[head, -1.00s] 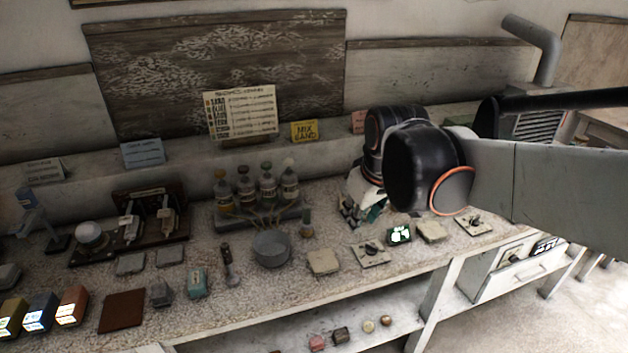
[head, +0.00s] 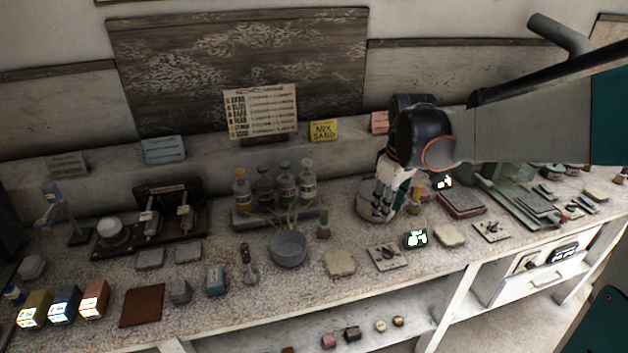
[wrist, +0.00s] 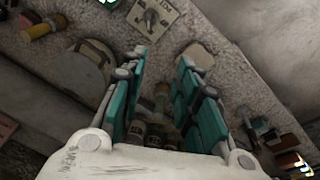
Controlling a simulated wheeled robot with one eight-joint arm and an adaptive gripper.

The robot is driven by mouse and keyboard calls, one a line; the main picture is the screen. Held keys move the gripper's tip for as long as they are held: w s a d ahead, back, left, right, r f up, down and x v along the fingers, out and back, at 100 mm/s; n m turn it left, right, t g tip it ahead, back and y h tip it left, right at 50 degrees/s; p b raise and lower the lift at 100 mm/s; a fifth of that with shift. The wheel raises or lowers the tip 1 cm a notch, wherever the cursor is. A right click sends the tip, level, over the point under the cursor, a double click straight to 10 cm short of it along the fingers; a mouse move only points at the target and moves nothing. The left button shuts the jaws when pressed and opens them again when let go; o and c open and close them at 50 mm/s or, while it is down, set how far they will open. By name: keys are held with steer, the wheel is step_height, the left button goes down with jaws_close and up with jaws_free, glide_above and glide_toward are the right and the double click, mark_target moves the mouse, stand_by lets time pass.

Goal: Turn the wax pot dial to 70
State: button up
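A square plate with a dark dial knob (head: 388,256) lies near the bench's front edge, beside a small lit display (head: 416,239). The plate's dial also shows at the top of the wrist view (wrist: 152,18). A second dial plate (head: 491,231) lies farther right. I cannot tell which dial is the wax pot's. A round pale pot (head: 366,206) stands partly hidden behind my gripper (head: 382,210). My gripper points down above the bench, behind the first dial and apart from it. In the wrist view its teal fingers (wrist: 160,100) are spread with nothing held between them.
A grey bowl (head: 288,248) and several bottles (head: 275,187) stand left of my gripper. A flat stone slab (head: 340,263) lies left of the first dial, another (head: 450,235) right of the display. A drawer front (head: 540,275) carries a knob and display.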

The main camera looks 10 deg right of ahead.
steer(key=n+g+p, duration=0.1)
steer(key=g, duration=0.1)
glide_above(391, 250)
step_height(391, 250, down, 3)
steer(key=shift+n, duration=0.4)
step_height(391, 250, down, 15)
steer(key=b, duration=0.4)
steer(key=shift+w+f+b, duration=0.1)
steer(key=shift+f+b, duration=0.05)
steer(key=shift+b, duration=0.15)
steer(key=shift+c, duration=0.5)
jaws_close()
